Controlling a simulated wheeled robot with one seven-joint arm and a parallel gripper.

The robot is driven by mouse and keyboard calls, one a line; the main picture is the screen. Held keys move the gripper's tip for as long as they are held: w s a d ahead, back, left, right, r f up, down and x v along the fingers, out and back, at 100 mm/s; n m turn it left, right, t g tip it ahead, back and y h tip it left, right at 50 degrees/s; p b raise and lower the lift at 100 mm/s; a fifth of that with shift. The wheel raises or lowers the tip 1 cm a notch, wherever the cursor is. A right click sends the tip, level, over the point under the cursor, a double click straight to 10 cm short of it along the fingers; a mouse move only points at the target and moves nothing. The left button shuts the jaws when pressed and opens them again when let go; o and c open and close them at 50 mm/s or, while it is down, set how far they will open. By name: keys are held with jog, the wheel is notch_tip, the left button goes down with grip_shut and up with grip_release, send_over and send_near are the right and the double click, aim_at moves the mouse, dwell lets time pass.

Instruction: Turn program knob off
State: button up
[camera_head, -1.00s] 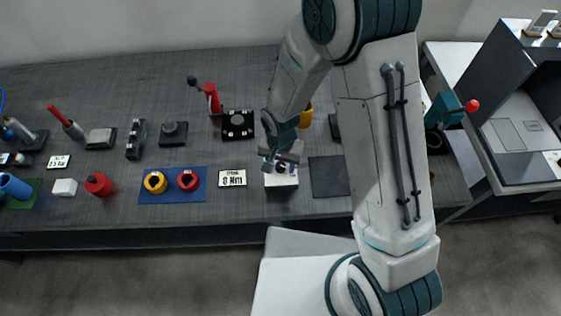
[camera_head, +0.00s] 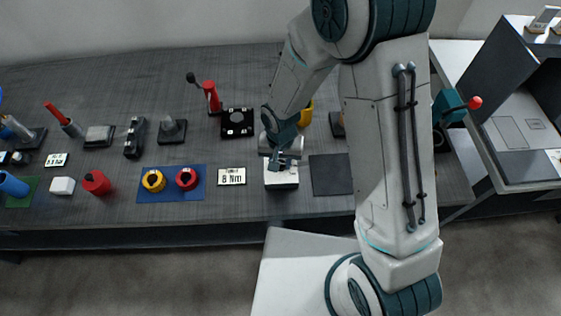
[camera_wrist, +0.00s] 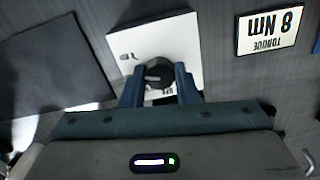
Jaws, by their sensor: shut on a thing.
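The program knob (camera_wrist: 154,73) is a round black knob with a light pointer mark, on a white panel (camera_wrist: 180,35) with small dark print. My gripper (camera_wrist: 158,80) has its two teal fingers on either side of the knob and is shut on it. In the head view my gripper (camera_head: 280,158) points down over the white box (camera_head: 281,178) near the front of the bench. The knob itself is hidden there behind the gripper. Part of the panel's print is covered by the fingers.
A torque sign reading 8 Nm (camera_head: 232,176) lies left of the box. A dark square pad (camera_head: 330,175) lies right of it. A blue mat (camera_head: 170,184) with a yellow and a red ring is further left. A yellow object (camera_head: 306,116) stands behind the gripper.

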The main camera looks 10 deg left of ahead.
jog(key=n+b, duration=0.2)
jog(key=n, duration=0.3)
jog(key=n+b, duration=0.1)
jog(key=n, duration=0.4)
jog(key=shift+n, duration=0.4)
jog(key=n, duration=0.5)
jog(key=shift+p, duration=0.3)
jog(key=n+p, duration=0.1)
jog(key=n, duration=0.4)
jog(key=shift+n, duration=0.4)
jog(key=o, duration=1)
jog(key=shift+c, duration=0.2)
